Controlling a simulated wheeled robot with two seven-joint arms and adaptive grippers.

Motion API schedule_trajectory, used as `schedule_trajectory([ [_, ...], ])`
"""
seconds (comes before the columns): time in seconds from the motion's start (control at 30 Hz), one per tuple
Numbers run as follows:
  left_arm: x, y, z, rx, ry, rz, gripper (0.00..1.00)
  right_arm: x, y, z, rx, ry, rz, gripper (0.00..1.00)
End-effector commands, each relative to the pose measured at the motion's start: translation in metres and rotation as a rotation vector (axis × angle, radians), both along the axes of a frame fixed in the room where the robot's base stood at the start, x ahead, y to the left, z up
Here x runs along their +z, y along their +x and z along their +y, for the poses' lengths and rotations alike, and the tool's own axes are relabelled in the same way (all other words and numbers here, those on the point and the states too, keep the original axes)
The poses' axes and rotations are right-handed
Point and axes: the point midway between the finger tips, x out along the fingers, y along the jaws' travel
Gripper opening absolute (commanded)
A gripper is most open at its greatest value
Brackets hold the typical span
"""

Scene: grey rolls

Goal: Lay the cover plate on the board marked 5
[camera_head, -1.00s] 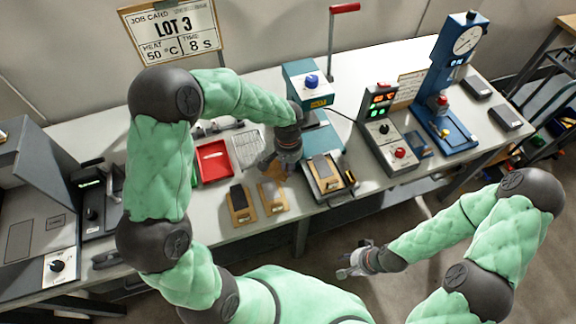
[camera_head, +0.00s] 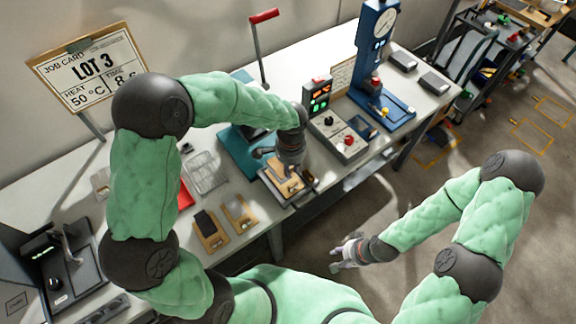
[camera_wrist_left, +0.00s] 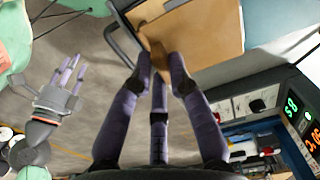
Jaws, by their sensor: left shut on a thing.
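My left gripper (camera_head: 290,168) is over the tray of the teal press. In the left wrist view its fingertips (camera_wrist_left: 165,62) close on a brown grip on a broad tan plate (camera_wrist_left: 208,35), which looks like the cover plate. The plate hides most of what lies under it; I cannot tell whether it touches the board there. Two tan boards, one with a dark pad (camera_head: 207,224) and one with a grey pad (camera_head: 240,212), lie at the bench's front edge. No board number is legible. My right gripper (camera_head: 346,254) is open and empty, off the bench; it also shows in the wrist view (camera_wrist_left: 66,78).
The teal press (camera_head: 240,140) stands behind my left gripper. A control box with lit digits (camera_head: 335,130) stands close to its right, then a blue dial press (camera_head: 375,60). A wire rack (camera_head: 205,172) and red tray (camera_head: 185,195) lie left. Floor space is free in front.

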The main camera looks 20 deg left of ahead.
Motion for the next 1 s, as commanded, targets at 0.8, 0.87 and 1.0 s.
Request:
schedule_trajectory([
  [0.8,-0.036,0.0,0.001,0.004,0.0,0.001,0.0,-0.026,0.0,0.0,0.0,0.0,0.0,0.4],
  [0.87,-0.041,0.0,0.001,0.004,0.0,0.001,0.0,-0.03,0.0,0.0,0.0,0.0,0.0,0.4],
  [1.0,-0.052,0.0,0.001,0.004,-0.001,0.001,0.0,-0.038,0.0,0.0,0.0,0.0,0.0,0.4],
])
